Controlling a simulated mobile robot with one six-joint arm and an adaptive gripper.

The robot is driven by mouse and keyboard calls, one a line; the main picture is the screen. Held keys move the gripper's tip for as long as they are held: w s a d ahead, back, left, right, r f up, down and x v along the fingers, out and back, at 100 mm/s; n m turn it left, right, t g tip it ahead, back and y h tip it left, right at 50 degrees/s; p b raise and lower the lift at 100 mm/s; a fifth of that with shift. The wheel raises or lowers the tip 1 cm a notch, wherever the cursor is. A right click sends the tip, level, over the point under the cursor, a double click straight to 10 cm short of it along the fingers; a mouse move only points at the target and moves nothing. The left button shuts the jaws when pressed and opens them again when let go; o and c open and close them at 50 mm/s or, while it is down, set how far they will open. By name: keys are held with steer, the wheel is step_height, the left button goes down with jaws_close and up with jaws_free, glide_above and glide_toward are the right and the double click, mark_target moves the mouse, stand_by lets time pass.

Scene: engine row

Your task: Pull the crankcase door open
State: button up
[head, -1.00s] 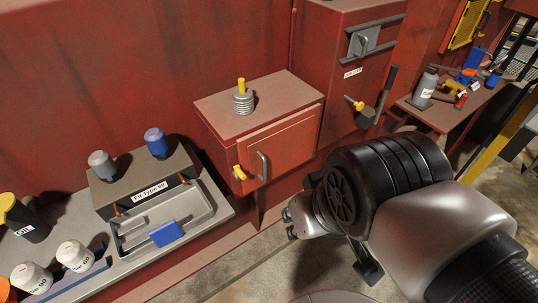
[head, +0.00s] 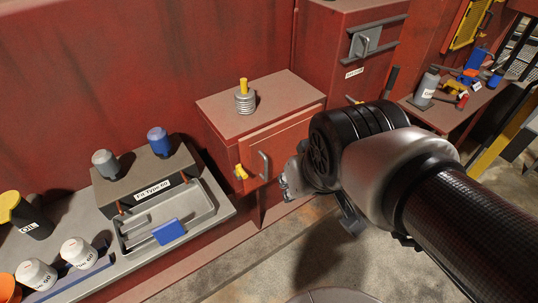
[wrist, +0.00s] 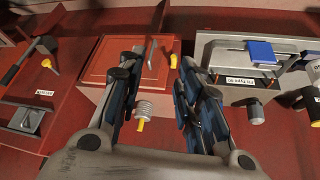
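The crankcase door (head: 282,142) is the red front panel of a red box and looks closed. It carries a grey bar handle (head: 263,165) and, left of it, a yellow latch (head: 241,172). My gripper (head: 287,187) is in front of the door, just right of and below the handle in the head view. In the wrist view the fingers (wrist: 157,70) are open and empty. The door (wrist: 120,62), handle (wrist: 151,52) and yellow latch (wrist: 173,61) show beyond them. The handle appears between the fingertips, apart from them.
A spring-like coil with a yellow top (head: 244,98) stands on the box. On the left, a bench (head: 95,225) holds a grey tray, a blue block and several bottles. A taller red cabinet (head: 345,60) stands at right, partly behind my arm. Floor in front is clear.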

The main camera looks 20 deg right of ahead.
steer(key=w+d+t+p, duration=0.1)
steer(key=w+d, duration=0.2)
steer(key=w, duration=0.7)
steer(key=n+t+y+p, duration=0.3)
steer(key=n+t+p, duration=0.1)
steer(key=t+p, duration=0.35)
glide_above(267, 169)
steer(key=s+d, duration=0.3)
steer(key=d, duration=0.2)
step_height(267, 169, down, 27)
steer(key=s+a+f+m+t+p, duration=0.1)
steer(key=s+a+f+t+p, duration=0.15)
steer(key=s, duration=0.35)
steer(key=s+a+f+m+t+p, duration=0.1)
steer(key=s+f+m, duration=0.1)
steer(key=s+f, duration=0.35)
steer(key=w+b, duration=0.5)
steer(key=w+a+r+b, duration=0.1)
steer(key=w+b, duration=0.9)
steer(key=shift+w+a+r, duration=0.15)
steer(key=shift+a, duration=0.2)
